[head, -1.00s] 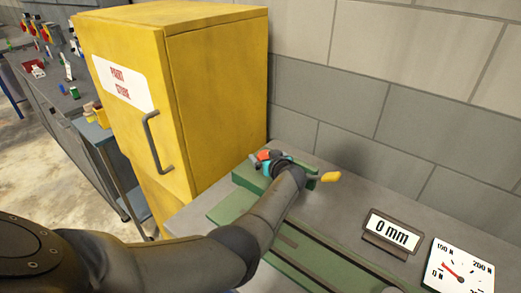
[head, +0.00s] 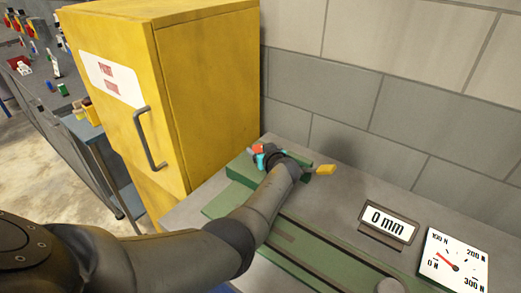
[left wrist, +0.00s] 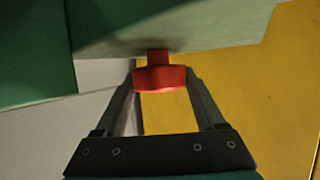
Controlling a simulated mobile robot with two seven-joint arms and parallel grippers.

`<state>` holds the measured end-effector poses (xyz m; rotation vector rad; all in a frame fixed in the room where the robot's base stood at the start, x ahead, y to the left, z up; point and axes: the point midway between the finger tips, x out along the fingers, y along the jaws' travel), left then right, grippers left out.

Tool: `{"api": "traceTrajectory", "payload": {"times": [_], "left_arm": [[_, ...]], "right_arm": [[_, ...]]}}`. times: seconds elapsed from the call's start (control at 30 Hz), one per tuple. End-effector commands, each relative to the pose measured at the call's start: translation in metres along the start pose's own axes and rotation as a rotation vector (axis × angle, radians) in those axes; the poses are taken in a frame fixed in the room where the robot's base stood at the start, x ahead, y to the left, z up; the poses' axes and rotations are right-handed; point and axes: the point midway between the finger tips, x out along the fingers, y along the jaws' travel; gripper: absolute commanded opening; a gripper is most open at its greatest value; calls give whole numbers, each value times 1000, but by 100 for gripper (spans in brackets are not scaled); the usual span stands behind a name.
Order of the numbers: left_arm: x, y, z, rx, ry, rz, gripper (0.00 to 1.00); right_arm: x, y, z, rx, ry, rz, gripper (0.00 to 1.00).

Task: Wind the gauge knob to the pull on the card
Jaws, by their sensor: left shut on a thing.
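The red knob (left wrist: 160,78) sits on a short stem under the green block in the left wrist view. My left gripper (left wrist: 162,74) is shut on it, one finger on each side. In the head view the gripper (head: 262,157) is at the far end of the green bench fixture (head: 240,170), with a bit of red (head: 257,149) showing beside it. My own arm hides part of the fixture. The white gauge dial (head: 458,250) stands at the right, its red needle pointing between 0 N and 100 N. A separate sign (head: 388,221) reads 0 mm. No card naming a pull is readable. My right gripper is out of view.
A yellow cabinet (head: 205,90) stands close to the left of the fixture. A yellow-tipped lever (head: 325,169) sticks out to its right. A block wall (head: 350,120) is behind. The grey bench top between lever and sign is clear.

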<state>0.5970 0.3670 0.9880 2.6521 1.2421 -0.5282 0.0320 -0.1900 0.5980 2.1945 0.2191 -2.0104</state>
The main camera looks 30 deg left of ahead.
Motion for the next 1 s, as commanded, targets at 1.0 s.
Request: {"api": "traceTrajectory", "payload": {"times": [1.0], "left_arm": [[0, 0, -2, 160, 2, 385, 16]], "right_arm": [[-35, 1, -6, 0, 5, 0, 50]]}}
